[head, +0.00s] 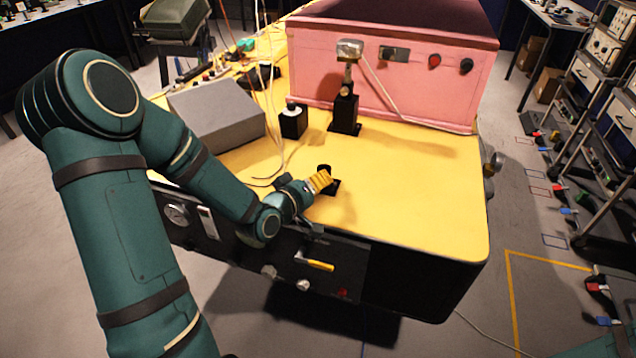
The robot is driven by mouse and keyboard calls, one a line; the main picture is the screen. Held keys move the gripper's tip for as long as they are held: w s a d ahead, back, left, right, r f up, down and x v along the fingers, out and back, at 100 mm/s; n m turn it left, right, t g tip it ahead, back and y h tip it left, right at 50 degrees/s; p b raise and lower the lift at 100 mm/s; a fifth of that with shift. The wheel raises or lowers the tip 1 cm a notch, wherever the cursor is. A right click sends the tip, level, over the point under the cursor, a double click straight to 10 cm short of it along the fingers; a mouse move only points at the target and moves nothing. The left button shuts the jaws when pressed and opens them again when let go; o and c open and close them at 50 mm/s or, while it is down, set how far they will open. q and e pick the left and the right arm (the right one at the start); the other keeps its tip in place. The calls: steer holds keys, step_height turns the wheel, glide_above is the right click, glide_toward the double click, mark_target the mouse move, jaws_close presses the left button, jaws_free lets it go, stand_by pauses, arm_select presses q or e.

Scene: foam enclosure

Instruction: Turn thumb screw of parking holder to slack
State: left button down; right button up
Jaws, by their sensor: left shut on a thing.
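A small black holder (332,189), which looks like the parking holder, stands on the yellow table top near its front edge. My left gripper (320,181), with yellow ribbed fingertips, reaches it from the left. The fingertips are shut at the holder's side and cover the spot where they grip. The thumb screw is hidden behind them, so its turn position cannot be seen. My right gripper is not in this view.
A taller black post mount (345,110) and a short black mount with a white top (293,120) stand behind. A grey box (216,112) is at left, with loose cables beside it. A pink enclosure (395,72) closes the back. The right of the yellow top (430,190) is clear.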

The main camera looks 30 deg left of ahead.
arm_select(q)
steer(key=shift+n, duration=0.3)
steer(key=c, duration=1)
jaws_free()
